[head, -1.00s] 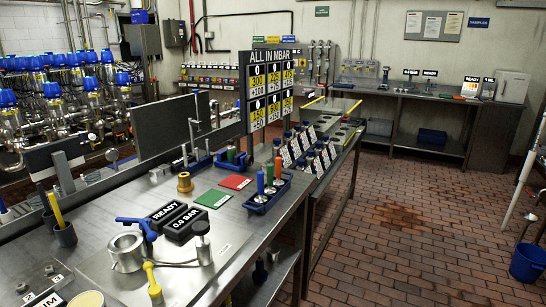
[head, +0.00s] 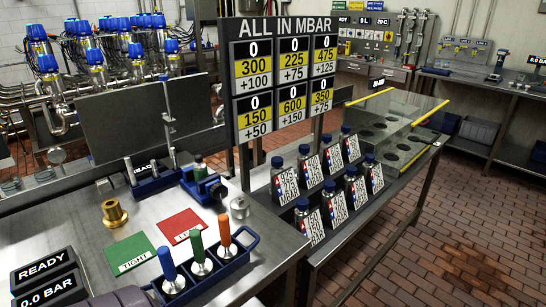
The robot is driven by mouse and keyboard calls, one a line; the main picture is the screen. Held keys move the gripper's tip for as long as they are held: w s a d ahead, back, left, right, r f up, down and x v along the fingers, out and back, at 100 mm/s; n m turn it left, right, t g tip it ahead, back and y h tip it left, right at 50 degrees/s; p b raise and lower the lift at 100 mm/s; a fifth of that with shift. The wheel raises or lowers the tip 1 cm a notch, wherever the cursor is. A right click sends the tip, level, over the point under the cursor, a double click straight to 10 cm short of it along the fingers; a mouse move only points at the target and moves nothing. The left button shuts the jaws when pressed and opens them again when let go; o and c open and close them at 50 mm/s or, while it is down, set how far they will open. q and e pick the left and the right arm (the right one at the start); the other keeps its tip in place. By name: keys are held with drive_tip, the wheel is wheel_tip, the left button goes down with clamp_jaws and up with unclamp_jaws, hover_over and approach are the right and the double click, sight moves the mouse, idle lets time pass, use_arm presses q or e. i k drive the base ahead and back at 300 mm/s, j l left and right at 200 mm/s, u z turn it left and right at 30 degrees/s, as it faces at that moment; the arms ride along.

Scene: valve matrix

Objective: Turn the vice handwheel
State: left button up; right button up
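A blue vice-like fixture (head: 155,182) stands on the steel bench left of centre, with an upright metal post rising behind it. I cannot tell for sure which part is the vice handwheel. A small metal cylinder (head: 240,208) stands just right of it.
A brass fitting (head: 114,213), a green card (head: 130,253) and a red card (head: 181,226) lie on the bench. A blue tray (head: 215,270) holds coloured-handled tools in front. A number board (head: 285,80) and labelled bottles (head: 310,220) stand to the right.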

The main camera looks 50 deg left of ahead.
sight(217, 190)
drive_tip(key=i, duration=1.15)
drive_tip(key=i+l+u, duration=0.15)
drive_tip(key=i, duration=1.05)
drive_tip(key=u, duration=0.4)
drive_tip(key=i+u, duration=0.1)
drive_tip(key=u, duration=0.75)
drive_tip(key=l+u, duration=0.1)
drive_tip(key=u, duration=0.35)
drive_tip(key=l+u, duration=0.1)
drive_tip(key=u, duration=0.3)
drive_tip(key=i+u, duration=0.1)
drive_tip(key=u, duration=0.3)
